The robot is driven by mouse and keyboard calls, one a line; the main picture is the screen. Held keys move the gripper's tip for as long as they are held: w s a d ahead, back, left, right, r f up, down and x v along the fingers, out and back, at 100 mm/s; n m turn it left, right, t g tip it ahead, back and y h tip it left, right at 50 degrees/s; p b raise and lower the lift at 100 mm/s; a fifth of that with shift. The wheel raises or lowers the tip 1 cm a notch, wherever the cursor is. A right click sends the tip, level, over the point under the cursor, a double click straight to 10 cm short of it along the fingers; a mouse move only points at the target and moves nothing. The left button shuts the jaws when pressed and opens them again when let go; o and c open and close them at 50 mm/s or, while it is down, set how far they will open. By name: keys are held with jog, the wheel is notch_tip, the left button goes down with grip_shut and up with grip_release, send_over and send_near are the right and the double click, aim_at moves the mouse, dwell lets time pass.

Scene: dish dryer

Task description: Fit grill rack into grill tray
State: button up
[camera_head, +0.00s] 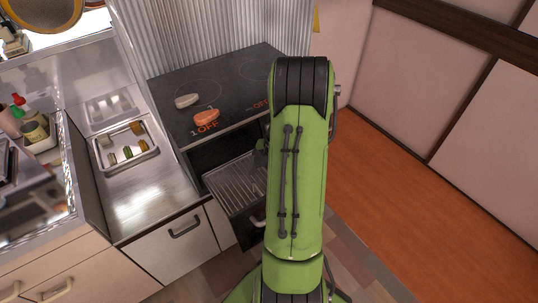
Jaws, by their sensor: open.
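The grill rack (238,178), a panel of thin parallel metal bars, lies level at the pulled-out grill compartment below the hob. The dark front of the grill tray (246,229), with a pale handle, shows below and in front of it. I cannot tell whether the rack is seated in the tray or rests above it. My green arm hides their right side. A small dark part of my gripper (261,154) shows at the arm's left edge, near the rack's back right. It is open; its fingertips are mostly hidden, and contact with the rack cannot be judged.
The black hob (235,82) above carries a pale piece (187,101) and an orange piece of food (206,118). A metal tray (128,164) with several small food pieces sits on the left counter. The orange-brown floor (440,225) at right is clear.

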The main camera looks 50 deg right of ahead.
jog(key=p+v, duration=0.3)
jog(key=v, duration=0.8)
jog(key=shift+r+p, duration=0.25)
jog(key=shift+p, duration=0.1)
jog(key=w+a+r+m+h+p, duration=0.3)
jog(key=a+r+m+p, duration=0.35)
jog(key=a+r, duration=1.15)
jog(key=s+a+r+m+t+h+p, duration=0.1)
jog(key=s+a+r+m+t+p, duration=0.3)
jog(key=s+a+r+m, duration=0.3)
jog(key=s+a+m, duration=0.1)
jog(key=s+a, duration=0.1)
jog(key=s, duration=0.2)
jog(key=shift+r+p, duration=0.2)
jog(key=shift+p, duration=0.1)
